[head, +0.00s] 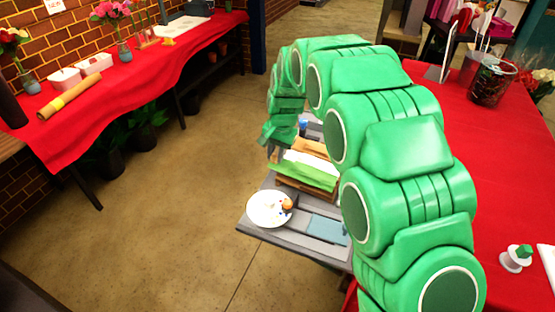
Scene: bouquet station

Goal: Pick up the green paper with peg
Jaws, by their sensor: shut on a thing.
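Yellow-green paper (300,170) lies on a brown wooden rack on a grey platform, with white and tan sheets just behind it. I cannot make out a peg on it. My green arm arches over the platform and ends at its far left side. My gripper (280,132) is small in the head view, just beyond the papers, and its fingertips are not clear. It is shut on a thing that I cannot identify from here. I cannot tell whether it touches the yellow-green paper.
A white plate (269,208) with small bits on it sits on the grey platform (290,235). A red-covered table (500,170) stands close on the right. Another red-covered table (130,85) with flowers runs along the brick wall. The floor (190,170) between is clear.

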